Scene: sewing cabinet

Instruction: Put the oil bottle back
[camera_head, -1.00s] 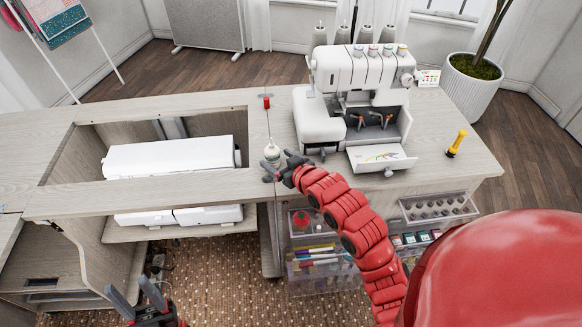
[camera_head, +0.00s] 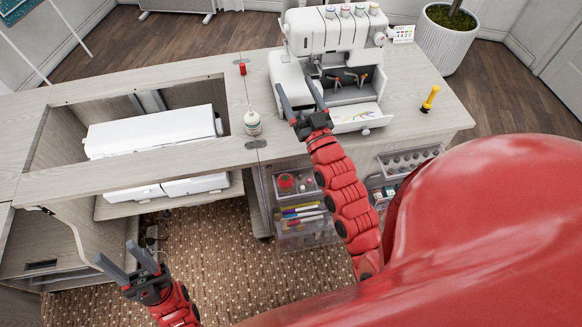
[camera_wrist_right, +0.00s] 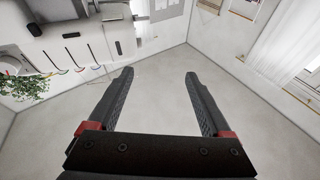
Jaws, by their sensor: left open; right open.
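The small white oil bottle (camera_head: 253,123) with a dark top stands upright on the wooden cabinet top, near the front edge and right of the opening. My right gripper (camera_head: 296,84) is right of the bottle, apart from it, in front of the white sewing machine (camera_head: 335,38). It is open, its fingers pointing up and away. In the right wrist view the open fingers (camera_wrist_right: 159,78) have nothing between them. My left gripper (camera_head: 115,250) is open and empty, low at the left in front of the cabinet.
A red spool (camera_head: 242,68) stands behind the bottle. The opening at left holds a white machine (camera_head: 150,130). The machine's open drawer (camera_head: 358,117) is close to my right gripper. A yellow tool (camera_head: 431,98) stands at right. Clear organizers (camera_head: 300,215) hang below the top.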

